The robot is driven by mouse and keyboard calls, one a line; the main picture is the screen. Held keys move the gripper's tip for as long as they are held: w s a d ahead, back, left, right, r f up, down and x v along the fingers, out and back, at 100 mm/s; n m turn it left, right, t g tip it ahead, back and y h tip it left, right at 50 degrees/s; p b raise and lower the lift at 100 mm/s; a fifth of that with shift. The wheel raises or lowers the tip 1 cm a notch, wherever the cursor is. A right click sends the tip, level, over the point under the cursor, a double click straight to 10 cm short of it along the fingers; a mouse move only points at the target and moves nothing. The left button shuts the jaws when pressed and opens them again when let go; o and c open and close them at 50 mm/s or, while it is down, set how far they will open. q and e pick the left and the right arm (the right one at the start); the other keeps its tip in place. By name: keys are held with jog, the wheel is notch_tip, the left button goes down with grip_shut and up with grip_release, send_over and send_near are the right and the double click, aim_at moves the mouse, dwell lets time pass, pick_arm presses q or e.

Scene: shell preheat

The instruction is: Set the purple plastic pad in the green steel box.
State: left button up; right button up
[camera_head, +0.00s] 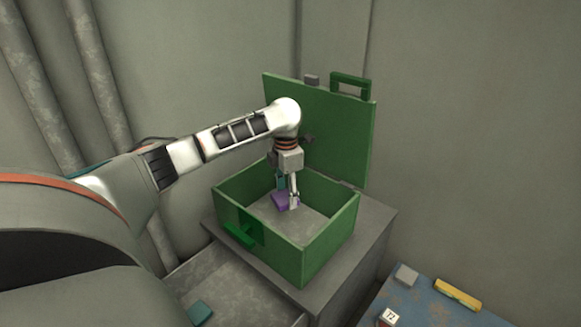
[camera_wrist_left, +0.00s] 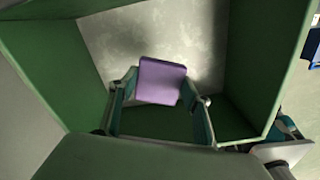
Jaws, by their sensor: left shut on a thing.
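The green steel box (camera_head: 318,254) stands open on a grey cabinet, its lid (camera_head: 330,130) raised at the back. My left gripper (camera_head: 287,196) reaches down inside the box. It is shut on the purple plastic pad (camera_head: 279,201), near the box's floor. In the left wrist view the pad (camera_wrist_left: 161,81) sits between the two fingers, with the grey box floor (camera_wrist_left: 200,40) beyond it. I cannot tell whether the pad touches the floor. The box walls (camera_wrist_left: 260,70) surround it with space on the sides.
The grey cabinet (camera_head: 375,225) carries the box. An open drawer (camera_head: 225,280) below holds a teal piece (camera_head: 199,312). At the lower right a blue surface (camera_head: 430,305) bears a yellow item (camera_head: 457,293), a grey block (camera_head: 406,275) and a small marked block (camera_head: 388,317).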

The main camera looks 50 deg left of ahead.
aim_at(287, 227)
pick_arm(q)
jog(key=shift+f, duration=0.8)
notch_tip(287, 227, down, 4)
jog(key=shift+s+r+b, duration=0.1)
jog(key=shift+s+b, duration=0.05)
jog(key=shift+b, duration=0.85)
jog(key=shift+f+b, duration=0.3)
jog(key=shift+f, duration=0.8)
notch_tip(287, 227, down, 3)
jog(key=shift+b, duration=0.75)
jog(key=shift+f, duration=0.4)
jog(key=shift+c, duration=0.4)
jog(key=shift+r, duration=0.25)
jog(key=shift+f, duration=0.2)
jog(key=o, duration=1.3)
pick_arm(e)
jog(key=shift+m+t+y, duration=0.6)
jog(key=shift+y, duration=0.1)
jog(key=a+r, duration=0.1)
jog(key=w+a+r, duration=0.1)
jog(key=a, duration=0.1)
jog(key=w+a+r, duration=0.1)
jog(key=shift+a, duration=0.35)
